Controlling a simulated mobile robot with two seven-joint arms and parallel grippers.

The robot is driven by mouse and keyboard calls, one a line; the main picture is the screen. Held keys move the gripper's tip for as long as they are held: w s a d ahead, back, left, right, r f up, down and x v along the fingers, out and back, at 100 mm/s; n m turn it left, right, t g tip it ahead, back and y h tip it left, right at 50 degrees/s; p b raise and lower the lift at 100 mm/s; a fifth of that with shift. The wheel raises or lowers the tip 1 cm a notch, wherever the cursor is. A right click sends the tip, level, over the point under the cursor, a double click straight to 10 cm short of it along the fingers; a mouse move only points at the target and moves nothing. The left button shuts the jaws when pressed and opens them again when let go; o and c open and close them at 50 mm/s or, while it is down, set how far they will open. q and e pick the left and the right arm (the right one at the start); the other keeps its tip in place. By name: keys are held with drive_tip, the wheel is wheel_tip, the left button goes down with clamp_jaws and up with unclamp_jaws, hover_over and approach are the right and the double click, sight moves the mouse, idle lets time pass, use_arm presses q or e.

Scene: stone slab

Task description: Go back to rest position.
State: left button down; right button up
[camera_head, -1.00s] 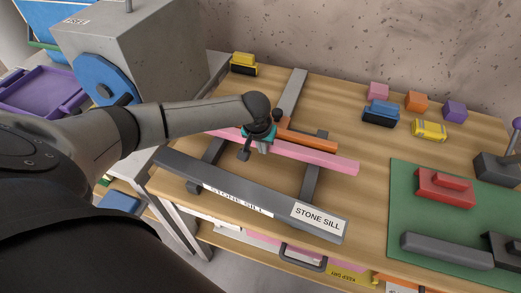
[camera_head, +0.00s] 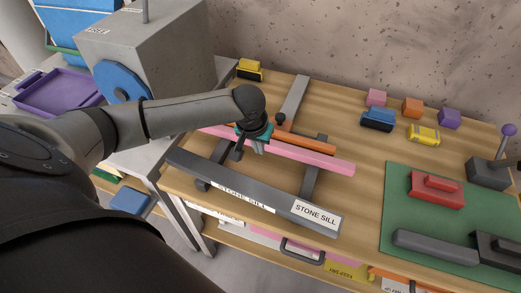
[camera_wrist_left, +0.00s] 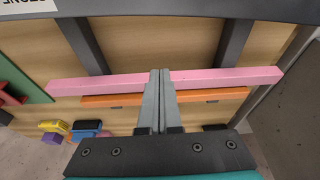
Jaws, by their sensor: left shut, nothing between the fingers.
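My left gripper (camera_head: 260,149) is in the middle of the workbench, above a long pink bar. Its fingers (camera_wrist_left: 161,72) are pressed together in the left wrist view, with nothing between them. The pink bar (camera_head: 325,161) lies across two dark grey rails, and it also shows in the left wrist view (camera_wrist_left: 220,77). An orange bar (camera_head: 307,141) lies just behind it and is partly hidden by the gripper. My right gripper is not in view.
A grey bar labelled STONE SILL (camera_head: 270,199) lies along the front of the workbench (camera_head: 355,205). A grey machine with a blue disc (camera_head: 124,82) stands left. A green mat (camera_head: 400,215) holds a red block (camera_head: 437,190). Small coloured blocks sit at the back.

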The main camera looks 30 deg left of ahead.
use_arm(q)
drive_tip(key=s+d, duration=0.1)
drive_tip(key=d, duration=0.1)
drive_tip(key=s+d+m, duration=0.1)
drive_tip(key=d, duration=0.2)
drive_tip(key=s+d+f+m+h, duration=0.1)
drive_tip(key=d, duration=0.1)
drive_tip(key=shift+s+d, duration=0.15)
drive_tip(key=shift+s, duration=0.15)
drive_tip(key=s+d+m+h, duration=0.2)
drive_tip(key=s+d+m, duration=0.1)
drive_tip(key=s+d, duration=0.35)
drive_tip(key=s+a+r+y, duration=0.1)
drive_tip(key=s+a+y, duration=0.1)
drive_tip(key=s, duration=0.9)
wheel_tip(320, 180, down, 26)
drive_tip(key=b, duration=0.5)
drive_tip(key=s+a+f+g+b, duration=0.2)
drive_tip(key=s+f+b, duration=0.3)
drive_tip(key=s+f, duration=1.1)
wheel_tip(320, 180, down, 4)
drive_tip(key=shift+s+a+f, duration=0.1)
drive_tip(key=shift+s+a, duration=0.3)
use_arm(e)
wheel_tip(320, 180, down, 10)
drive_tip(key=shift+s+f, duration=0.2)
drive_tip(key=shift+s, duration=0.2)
